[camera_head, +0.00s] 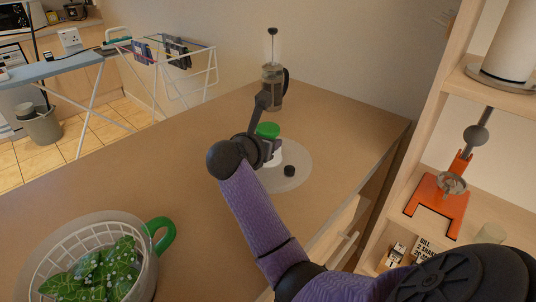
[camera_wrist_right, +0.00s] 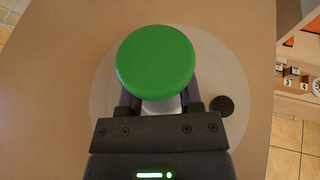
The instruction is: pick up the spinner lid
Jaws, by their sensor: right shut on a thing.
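The spinner lid (camera_head: 298,160) is a pale, see-through round disc on the wooden counter. It has a green knob (camera_head: 267,129) on a white stem and a small black button (camera_head: 289,170). My right gripper (camera_head: 270,146) is shut on the lid at the stem just under the green knob. In the right wrist view the green knob (camera_wrist_right: 155,60) stands over the jaws and hides the fingertips, with the disc (camera_wrist_right: 105,88) beneath. I cannot tell any gap between disc and counter. The spinner bowl (camera_head: 150,277), with a green handle, basket and leaves, stands at lower left. My left gripper is not in view.
A French press (camera_head: 274,86) stands at the counter's back, beyond the lid. A shelf unit (camera_head: 425,150) with an orange press (camera_head: 445,195) is at the right. The counter (camera_head: 130,170) is clear between bowl and lid. A drying rack (camera_head: 165,60) stands behind on the floor.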

